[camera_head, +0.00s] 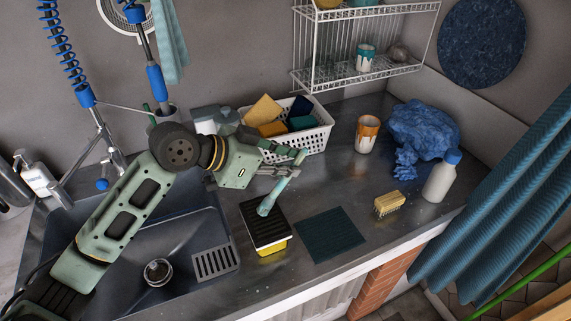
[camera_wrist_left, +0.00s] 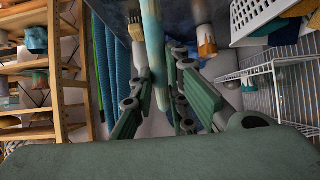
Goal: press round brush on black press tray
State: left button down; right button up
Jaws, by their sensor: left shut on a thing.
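My left gripper (camera_head: 282,172) is shut on the round brush (camera_head: 274,197), a pale teal stick held tilted. Its lower end is over the black press tray (camera_head: 258,237), and looks at or just above the tray's surface; I cannot tell if it touches. The tray is a black, ridged slab with a yellow layer showing under its front edge, on the counter right of the sink. In the left wrist view the brush handle (camera_wrist_left: 155,45) runs between the fingers (camera_wrist_left: 164,98). My right gripper is not in view.
A dark ribbed mat (camera_head: 330,236) lies right of the tray, then a yellow scrub brush (camera_head: 390,203). A white bottle (camera_head: 440,178), blue cloth (camera_head: 424,128), orange-white cup (camera_head: 367,134) and white basket (camera_head: 314,138) stand behind. The sink (camera_head: 130,260) is at left.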

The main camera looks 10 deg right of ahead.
pick_arm(q)
jog(key=shift+f, duration=0.3)
jog(key=shift+f, duration=0.1)
dwell(0.4)
jog(key=shift+f, duration=0.2)
dwell(1.1)
notch_tip(320, 180, up, 7)
jog(key=p, duration=0.6)
jog(key=shift+r+p, duration=0.2)
jog(key=shift+p, duration=0.1)
dwell(0.5)
